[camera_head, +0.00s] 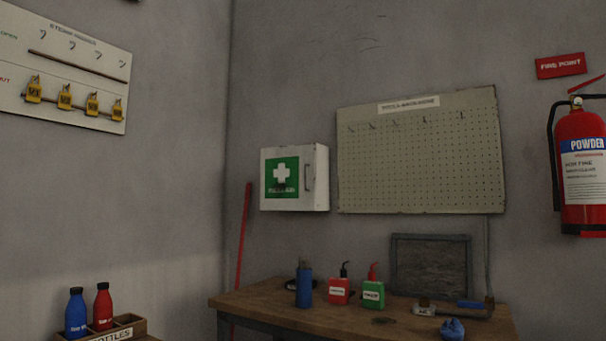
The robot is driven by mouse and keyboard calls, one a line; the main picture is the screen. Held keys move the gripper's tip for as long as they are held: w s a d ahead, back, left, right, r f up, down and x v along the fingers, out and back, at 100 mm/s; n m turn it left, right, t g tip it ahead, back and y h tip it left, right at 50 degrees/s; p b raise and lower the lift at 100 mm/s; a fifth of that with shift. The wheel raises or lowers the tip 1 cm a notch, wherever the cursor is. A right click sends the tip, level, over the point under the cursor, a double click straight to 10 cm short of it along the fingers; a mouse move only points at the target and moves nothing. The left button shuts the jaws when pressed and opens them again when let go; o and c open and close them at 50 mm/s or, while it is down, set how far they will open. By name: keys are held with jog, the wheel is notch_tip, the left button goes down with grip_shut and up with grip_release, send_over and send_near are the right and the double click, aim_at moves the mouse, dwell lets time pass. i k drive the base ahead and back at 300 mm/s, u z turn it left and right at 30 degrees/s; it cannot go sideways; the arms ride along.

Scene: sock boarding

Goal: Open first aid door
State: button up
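The first aid cabinet (294,178) is a white box fixed to the wall, a little left of the picture's middle. Its front carries a green panel with a white cross (282,175). A dark upright handle (308,177) sits near the right side of the front. The door looks shut. My gripper and arm are not in view.
A wooden workbench (250,301) stands below the cabinet, with a blue bottle (304,287), red and green containers and a pipe on it. A pegboard (420,155) hangs right of the cabinet. A red pole (243,235) leans to its lower left. A fire extinguisher (583,170) hangs far right.

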aim_at(288, 173)
jog(key=u, duration=0.35)
jog(key=i, duration=1)
jog(key=u, duration=0.15)
